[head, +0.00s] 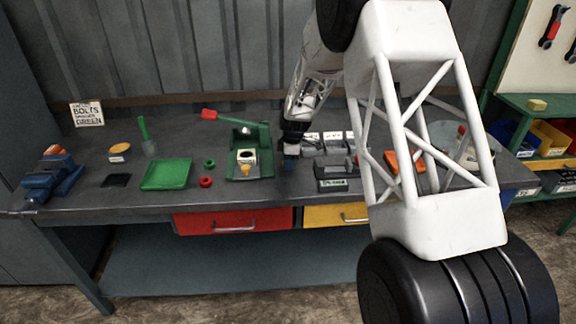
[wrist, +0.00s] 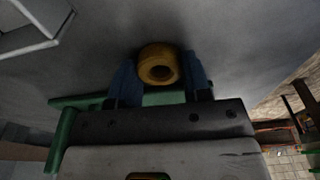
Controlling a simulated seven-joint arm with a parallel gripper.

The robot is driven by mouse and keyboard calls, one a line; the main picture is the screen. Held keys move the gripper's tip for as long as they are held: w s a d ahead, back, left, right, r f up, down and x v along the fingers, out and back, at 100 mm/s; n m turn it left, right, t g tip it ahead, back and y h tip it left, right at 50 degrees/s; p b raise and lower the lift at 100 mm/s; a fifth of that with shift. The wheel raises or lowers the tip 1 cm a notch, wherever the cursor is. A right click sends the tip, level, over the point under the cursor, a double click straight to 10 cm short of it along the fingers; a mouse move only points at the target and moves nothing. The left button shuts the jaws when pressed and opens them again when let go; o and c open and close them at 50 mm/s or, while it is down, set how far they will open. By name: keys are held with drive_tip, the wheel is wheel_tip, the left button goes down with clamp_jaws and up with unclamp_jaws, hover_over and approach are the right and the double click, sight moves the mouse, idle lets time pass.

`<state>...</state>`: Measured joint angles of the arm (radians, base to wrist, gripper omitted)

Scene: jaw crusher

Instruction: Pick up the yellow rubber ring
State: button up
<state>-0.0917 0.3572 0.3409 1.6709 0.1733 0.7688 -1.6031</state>
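The yellow rubber ring (wrist: 158,65) is between the two blue fingers of my gripper (wrist: 161,82) in the wrist view, its hole facing the camera. A finger sits against each side of the ring, with no clear gap. In the head view my gripper (head: 290,163) points down close to the bench top, just right of the green jaw crusher (head: 262,163). The ring cannot be made out at the fingertips there. Whether the ring touches the bench is unclear.
A red ring (head: 205,182) and a green ring (head: 209,164) lie left of the crusher, beside a green tray (head: 166,175). Grey boxes (head: 337,169) stand right of my gripper. The crusher's red-tipped lever (head: 210,114) sticks out to the left.

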drive_tip(key=shift+c, duration=1.4)
drive_tip(key=shift+r, duration=0.75)
wheel_tip(320, 180, up, 2)
drive_tip(key=shift+r, duration=0.1)
drive_tip(key=s, duration=0.5)
drive_tip(key=s+d+r, duration=0.1)
drive_tip(key=s, duration=0.4)
drive_tip(key=s+d, duration=0.1)
drive_tip(key=s, duration=0.5)
drive_tip(key=shift+r, duration=0.15)
